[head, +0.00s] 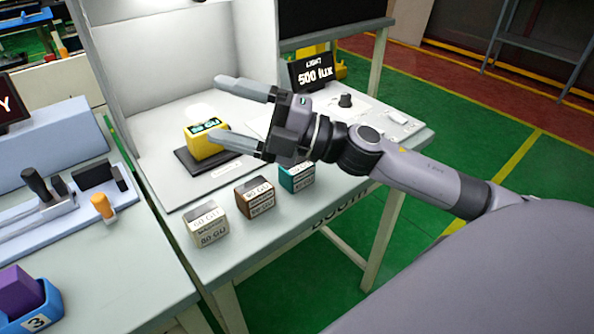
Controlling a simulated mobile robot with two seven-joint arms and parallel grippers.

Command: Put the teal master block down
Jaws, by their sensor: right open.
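The teal master block (297,177) stands on the front edge area of the booth table, at the right end of a row with a brown block (254,197) and a cream block (207,223). My right gripper (229,112) is open, its two fingers pointing left above the table, behind and above the teal block. Nothing shows between its fingers. The teal block's upper part is partly hidden by the gripper and wrist. My left gripper is out of view.
A "500 lux" sign (314,72) and small controls stand at the right. Another bench with tools (42,195) and a blue holder (38,314) is at left.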

